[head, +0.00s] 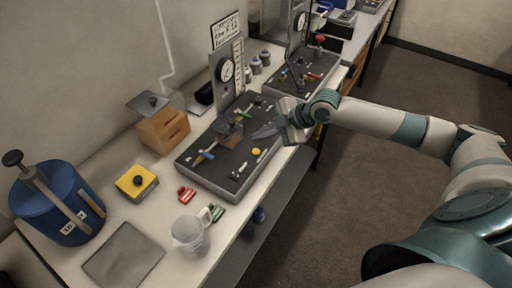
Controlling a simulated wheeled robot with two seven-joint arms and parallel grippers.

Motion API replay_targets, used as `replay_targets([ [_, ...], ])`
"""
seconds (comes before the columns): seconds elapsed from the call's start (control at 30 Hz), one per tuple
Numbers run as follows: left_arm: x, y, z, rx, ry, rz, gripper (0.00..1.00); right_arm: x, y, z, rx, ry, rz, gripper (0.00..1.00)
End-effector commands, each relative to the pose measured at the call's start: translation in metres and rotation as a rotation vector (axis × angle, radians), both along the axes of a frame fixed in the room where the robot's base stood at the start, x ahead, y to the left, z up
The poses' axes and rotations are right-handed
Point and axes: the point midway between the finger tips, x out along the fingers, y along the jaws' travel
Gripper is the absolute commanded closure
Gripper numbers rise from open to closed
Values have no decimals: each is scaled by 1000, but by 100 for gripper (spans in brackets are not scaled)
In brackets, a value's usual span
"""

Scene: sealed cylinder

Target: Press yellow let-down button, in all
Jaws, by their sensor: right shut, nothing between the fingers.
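The yellow button (256,151) shows on the near right part of a dark grey panel (207,178) that lies on the bench. A round white gauge (227,70) stands on an upright plate behind this panel. My right gripper (254,135) is shut and empty. Its tips are over the panel, a little behind the yellow button in the picture; I cannot tell their height or whether they touch anything. A yellow box with a black knob (137,182) sits apart on the bench to the left. My left gripper is not in view.
A blue canister (60,205), a wooden block (163,131), a clear jug (190,236) and small red (186,194) and green clips stand around the panel. A second panel (325,62) with a gauge is farther back. Open floor lies to the right.

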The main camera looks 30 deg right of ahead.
Motion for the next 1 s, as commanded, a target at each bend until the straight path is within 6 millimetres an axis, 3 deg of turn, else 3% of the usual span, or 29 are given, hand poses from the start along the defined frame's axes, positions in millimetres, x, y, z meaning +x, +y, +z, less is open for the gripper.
replay_targets([
  [0.2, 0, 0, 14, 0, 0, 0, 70, 0, 0, 16, 0, 0, 0, 100],
  [1.0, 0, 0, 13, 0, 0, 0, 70, 0, 0, 16, 0, 0, 0, 100],
])
